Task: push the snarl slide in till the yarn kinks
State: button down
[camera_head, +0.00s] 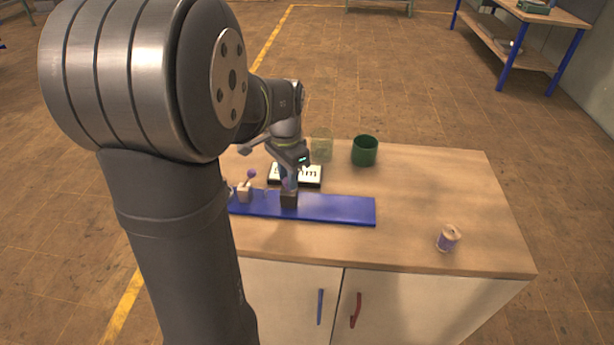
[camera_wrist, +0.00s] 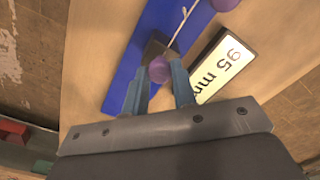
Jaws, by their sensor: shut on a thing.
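A long blue board (camera_head: 335,209) lies on the bench top. A dark block (camera_head: 289,200), which looks like the snarl slide, sits on it; it also shows in the wrist view (camera_wrist: 154,48). My gripper (camera_head: 289,183) is above this block. In the wrist view its blue fingers (camera_wrist: 161,84) are shut on a purple knob (camera_wrist: 158,70) at the block. A pale strand, seemingly the yarn (camera_wrist: 181,24), runs from the block toward the top of the wrist view. A pale block (camera_head: 244,193) with a purple ball (camera_head: 252,173) stands on the board to the left. My arm hides the board's left end.
A display (camera_wrist: 222,65) reading "95 mm" lies beside the board. A green cup (camera_head: 364,150) and a clear greenish glass (camera_head: 321,146) stand behind. A purple spool (camera_head: 448,238) stands at the right front. The bench's right side is mostly clear.

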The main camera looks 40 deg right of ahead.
jog(key=shift+w+a, duration=0.35)
jog(key=shift+w, duration=0.05)
jog(key=c, duration=1.2)
grip_release()
notch_tip(320, 180, up, 18)
jog(key=shift+f, duration=0.25)
